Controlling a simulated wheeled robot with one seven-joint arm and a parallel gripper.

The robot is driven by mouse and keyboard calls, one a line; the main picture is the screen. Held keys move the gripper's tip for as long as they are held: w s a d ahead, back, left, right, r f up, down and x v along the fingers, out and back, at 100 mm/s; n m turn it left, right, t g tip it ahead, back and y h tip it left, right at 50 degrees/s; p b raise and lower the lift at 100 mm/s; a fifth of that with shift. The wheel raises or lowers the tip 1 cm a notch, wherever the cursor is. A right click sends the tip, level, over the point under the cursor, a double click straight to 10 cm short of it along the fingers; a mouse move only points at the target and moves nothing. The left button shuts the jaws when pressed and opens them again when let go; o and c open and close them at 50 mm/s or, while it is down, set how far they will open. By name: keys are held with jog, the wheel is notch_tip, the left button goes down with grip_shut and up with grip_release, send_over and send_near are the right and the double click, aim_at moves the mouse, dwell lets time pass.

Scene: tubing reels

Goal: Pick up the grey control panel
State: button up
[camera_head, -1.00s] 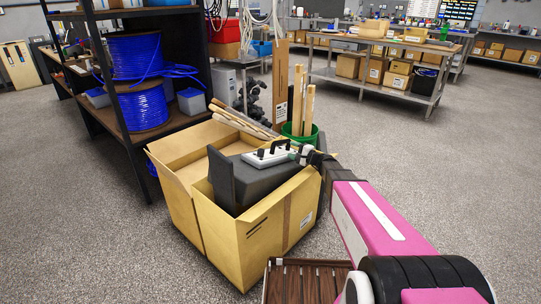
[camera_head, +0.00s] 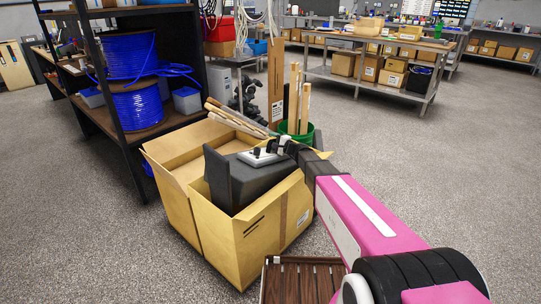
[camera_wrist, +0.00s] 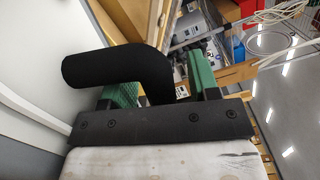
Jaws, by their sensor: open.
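The grey control panel (camera_head: 258,158) is a pale, flat piece with dark fittings. It lies on top of a dark grey block (camera_head: 258,180) in the open cardboard box (camera_head: 262,238). My gripper (camera_head: 284,146) is at the panel's right end, close above or beside it, and hides part of it. Whether they touch cannot be told. In the wrist view, my gripper (camera_wrist: 168,92) shows two green fingers standing apart. A thick black bent bar (camera_wrist: 120,68) passes in front of the left finger; I cannot tell what it belongs to. The panel is not clearly identifiable there.
A black shelf with blue tubing reels (camera_head: 140,105) stands at the left. Wooden rods (camera_head: 236,120) lie over the box's back edge. A green bucket (camera_head: 296,132) with upright sticks stands behind the box. A workbench (camera_head: 385,72) is further back. Floor at right is open.

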jog(key=shift+a, duration=0.15)
grip_shut()
dwell(1.4)
